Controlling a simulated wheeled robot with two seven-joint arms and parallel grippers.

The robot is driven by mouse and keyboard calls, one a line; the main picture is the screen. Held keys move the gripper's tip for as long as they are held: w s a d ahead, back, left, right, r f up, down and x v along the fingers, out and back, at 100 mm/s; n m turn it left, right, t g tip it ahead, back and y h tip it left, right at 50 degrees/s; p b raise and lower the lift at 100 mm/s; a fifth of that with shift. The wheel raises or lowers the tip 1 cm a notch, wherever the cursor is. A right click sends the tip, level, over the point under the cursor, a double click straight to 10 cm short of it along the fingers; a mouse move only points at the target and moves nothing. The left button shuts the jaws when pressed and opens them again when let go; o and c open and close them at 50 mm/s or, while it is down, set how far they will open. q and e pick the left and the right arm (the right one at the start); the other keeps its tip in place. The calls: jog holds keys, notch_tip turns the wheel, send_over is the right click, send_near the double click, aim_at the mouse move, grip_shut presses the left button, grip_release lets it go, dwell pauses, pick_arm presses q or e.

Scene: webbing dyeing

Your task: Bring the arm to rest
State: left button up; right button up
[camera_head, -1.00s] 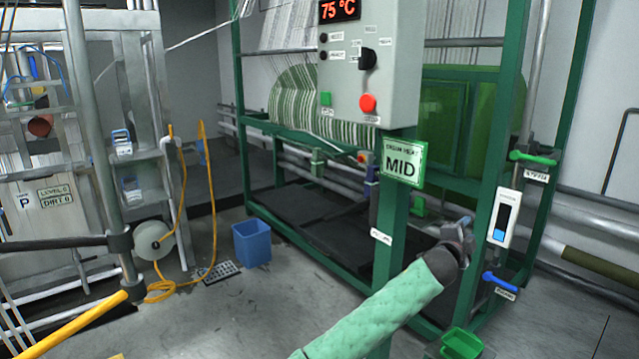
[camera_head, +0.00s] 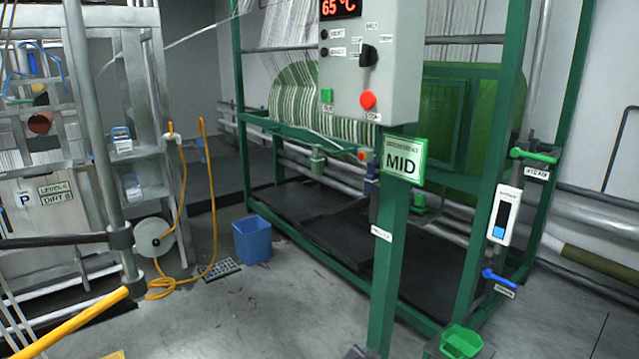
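Neither of my grippers can be made out, and no sleeved arm shows. A small dark grey piece (camera_head: 357,353) is cut off at the bottom edge beside the green post; I cannot tell what it is. The grey control box (camera_head: 395,90) hangs on the green machine frame, with a red display (camera_head: 339,8) reading 65 °C, a black knob (camera_head: 368,55), a red button (camera_head: 367,100) and a green button (camera_head: 326,95). A green sign (camera_head: 403,161) below it reads MID.
A blue bin (camera_head: 252,241) stands on the floor beside the machine. A green tray (camera_head: 461,342) is low at the front right. Green (camera_head: 534,156) and blue (camera_head: 498,281) valve handles stick out on the right. A yellow bar (camera_head: 75,322) crosses the lower left. The middle floor is clear.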

pick_arm(q)
jog(key=s+a+f+n+g+y, duration=0.2)
jog(key=s+a+f+n+g, duration=0.1)
jog(key=s+a+f, duration=0.75)
jog(key=s+a+f+n+g, duration=0.1)
jog(key=s+a+f+g, duration=0.1)
jog(key=s+a, duration=0.4)
jog(key=s+a+f+n+g+y, duration=0.1)
jog(key=s+a, duration=0.6)
jog(key=s, duration=0.7)
jog(key=s+a+f+n+g+y, duration=0.1)
jog(key=s+a+f, duration=0.4)
jog(key=s, duration=0.5)
jog(key=shift+s+a+f+n+g, duration=0.2)
jog(key=shift+a+n+g, duration=0.45)
jog(key=shift+n+g, duration=0.25)
